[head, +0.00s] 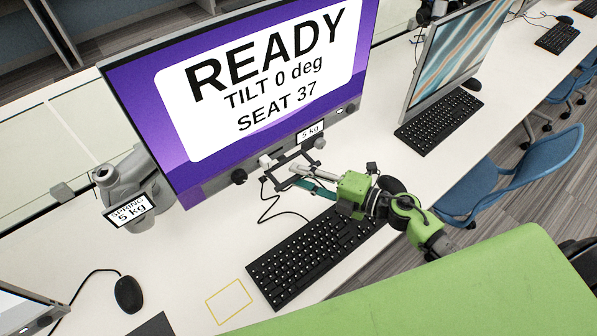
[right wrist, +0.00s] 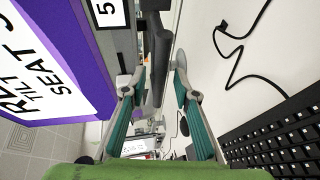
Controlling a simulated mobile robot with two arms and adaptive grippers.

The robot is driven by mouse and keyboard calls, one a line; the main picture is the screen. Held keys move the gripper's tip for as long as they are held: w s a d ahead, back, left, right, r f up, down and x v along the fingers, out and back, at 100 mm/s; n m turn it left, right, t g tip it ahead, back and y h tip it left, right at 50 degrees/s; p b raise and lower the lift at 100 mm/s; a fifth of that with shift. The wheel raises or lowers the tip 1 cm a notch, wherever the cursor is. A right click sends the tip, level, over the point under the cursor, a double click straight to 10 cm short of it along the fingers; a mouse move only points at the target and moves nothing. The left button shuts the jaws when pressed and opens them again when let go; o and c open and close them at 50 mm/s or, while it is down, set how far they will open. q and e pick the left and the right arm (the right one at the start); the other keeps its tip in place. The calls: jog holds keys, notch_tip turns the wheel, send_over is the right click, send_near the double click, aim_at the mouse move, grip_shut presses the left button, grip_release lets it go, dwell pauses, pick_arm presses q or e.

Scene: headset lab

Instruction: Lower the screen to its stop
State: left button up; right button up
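The screen (head: 262,75) is a large monitor reading "READY, TILT 0 deg, SEAT 37". It stands raised above the desk on a grey arm (head: 128,180) at its left, labelled "SPRING 5 kg". A dark handle frame (head: 288,160) hangs under its lower edge, beside a "5 kg" label (head: 310,131). My right gripper (head: 290,178) is at this handle. In the right wrist view, the dark handle bar (right wrist: 157,60) lies between the spread fingers, which look open around it; contact is unclear. My left gripper is not in view.
A black keyboard (head: 312,250) lies on the white desk below my right gripper, with a cable behind it. A mouse (head: 128,294) and a yellow outlined rectangle (head: 229,302) are at left. A second monitor (head: 455,58) and blue chairs (head: 510,175) stand at right.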

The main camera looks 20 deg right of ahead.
jog(key=shift+w+a+f, duration=0.1)
jog(key=shift+w+a, duration=0.35)
grip_shut()
jog(key=f+b, duration=0.5)
jog(key=f, duration=0.2)
jog(key=f+b, duration=0.5)
jog(key=f, duration=0.2)
jog(key=shift+s+b, duration=0.2)
jog(key=shift+b, duration=0.15)
jog(key=shift+s, duration=0.1)
grip_release()
jog(key=shift+r, duration=0.1)
